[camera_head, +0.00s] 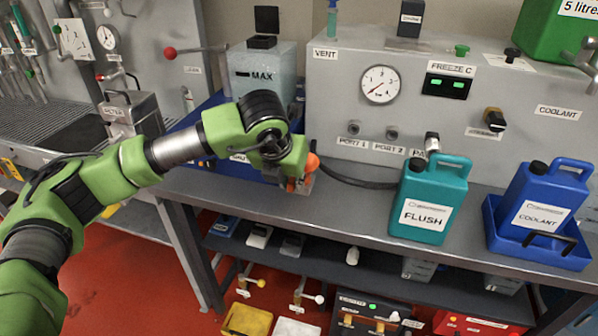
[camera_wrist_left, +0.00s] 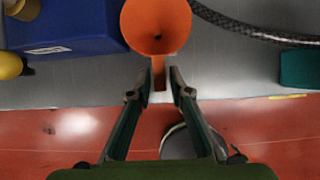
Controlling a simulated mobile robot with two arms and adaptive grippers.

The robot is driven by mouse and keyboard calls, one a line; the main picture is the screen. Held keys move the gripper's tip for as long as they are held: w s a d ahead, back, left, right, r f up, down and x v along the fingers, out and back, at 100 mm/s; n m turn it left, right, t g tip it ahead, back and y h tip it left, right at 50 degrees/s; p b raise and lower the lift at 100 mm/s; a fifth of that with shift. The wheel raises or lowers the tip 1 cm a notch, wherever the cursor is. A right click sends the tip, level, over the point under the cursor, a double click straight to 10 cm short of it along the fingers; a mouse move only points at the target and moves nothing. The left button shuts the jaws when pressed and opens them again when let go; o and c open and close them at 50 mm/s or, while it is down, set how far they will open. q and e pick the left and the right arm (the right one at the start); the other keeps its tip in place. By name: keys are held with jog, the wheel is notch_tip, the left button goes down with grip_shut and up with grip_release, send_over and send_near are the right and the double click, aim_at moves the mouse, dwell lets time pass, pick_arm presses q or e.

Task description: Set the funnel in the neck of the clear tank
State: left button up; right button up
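The orange funnel (camera_head: 313,162) is at the front right of the blue tray, partly hidden by my left gripper. The left wrist view looks into its round mouth (camera_wrist_left: 157,22); a narrow orange tab runs from it towards me. My left gripper (camera_head: 300,184) is at the funnel, and its fingertips (camera_wrist_left: 160,80) lie either side of the tab. Whether they press on it is unclear. The clear tank (camera_head: 262,78), marked MAX, stands behind the gripper with a black top piece (camera_head: 264,41); its neck opening cannot be made out. My right gripper is in neither view.
A grey panel (camera_head: 335,100) with a gauge rises to the right. A black hose (camera_head: 350,181) runs along the bench (camera_head: 350,208). The teal FLUSH jug (camera_head: 428,190) and blue COOLANT jug (camera_head: 540,190) stand farther right.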

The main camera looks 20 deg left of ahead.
pick_arm(q)
grip_shut()
jog(key=shift+r, duration=0.2)
jog(key=shift+r+p, duration=0.55)
jog(key=shift+r, duration=1.3)
jog(key=shift+s+f, duration=0.1)
